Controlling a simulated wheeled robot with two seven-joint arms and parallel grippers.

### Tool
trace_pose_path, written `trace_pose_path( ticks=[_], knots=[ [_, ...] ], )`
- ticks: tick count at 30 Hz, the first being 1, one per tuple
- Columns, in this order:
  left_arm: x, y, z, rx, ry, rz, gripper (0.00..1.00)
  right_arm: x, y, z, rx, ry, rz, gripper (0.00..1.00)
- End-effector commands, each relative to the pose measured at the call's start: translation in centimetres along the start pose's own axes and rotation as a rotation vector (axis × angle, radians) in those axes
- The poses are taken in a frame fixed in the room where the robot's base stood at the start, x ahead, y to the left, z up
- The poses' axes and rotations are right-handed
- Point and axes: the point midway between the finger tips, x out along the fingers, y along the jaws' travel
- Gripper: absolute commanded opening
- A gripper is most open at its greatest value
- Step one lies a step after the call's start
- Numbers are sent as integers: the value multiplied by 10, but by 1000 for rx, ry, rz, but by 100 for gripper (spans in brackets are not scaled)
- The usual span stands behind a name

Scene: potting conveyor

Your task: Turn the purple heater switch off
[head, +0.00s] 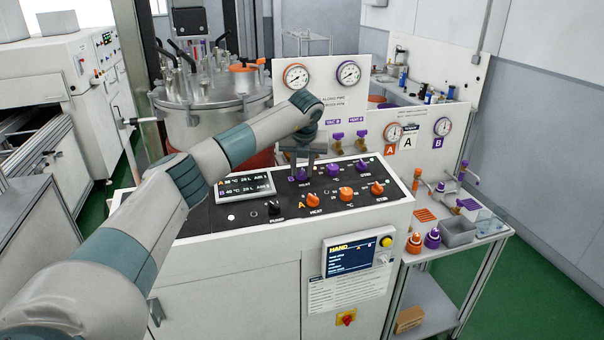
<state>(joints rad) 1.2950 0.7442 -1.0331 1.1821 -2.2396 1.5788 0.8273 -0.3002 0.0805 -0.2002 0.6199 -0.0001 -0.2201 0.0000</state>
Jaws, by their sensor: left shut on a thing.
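The purple heater switch (299,177) is a knob at the left of the purple row on the black control panel, with a HEAT label beside it. My left gripper (302,170) reaches down from above and is shut on this knob. The fingers hide most of the knob, so I cannot tell which way it points. My right gripper is not in view.
Other purple knobs (333,171) stand right of it, and orange knobs (312,199) sit in front. A gauge board (322,86) rises behind. A HAND display (350,257) is on the cabinet front. A side table (462,241) holds bottles and a grey bin.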

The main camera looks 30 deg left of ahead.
Motion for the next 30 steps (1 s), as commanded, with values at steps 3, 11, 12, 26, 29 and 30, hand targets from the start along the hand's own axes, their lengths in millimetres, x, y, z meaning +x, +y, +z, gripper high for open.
trace_pose_path(
  ticks=[3, 11, 12, 26, 29, 30],
  knots=[
    [4, -1, -1, -91, -3, 21, 5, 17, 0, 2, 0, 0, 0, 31],
    [3, -2, 0, -326, -4, 80, 5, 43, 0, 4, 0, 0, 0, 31],
    [3, -2, 0, -363, -4, 90, 5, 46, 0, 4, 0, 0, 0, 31],
    [0, -2, 2, -726, -3, 182, 5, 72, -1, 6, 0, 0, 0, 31],
    [0, -2, 2, -772, -3, 194, 5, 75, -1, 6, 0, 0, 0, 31],
    [0, -2, 2, -786, -3, 197, 5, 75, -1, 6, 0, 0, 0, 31]
  ],
)
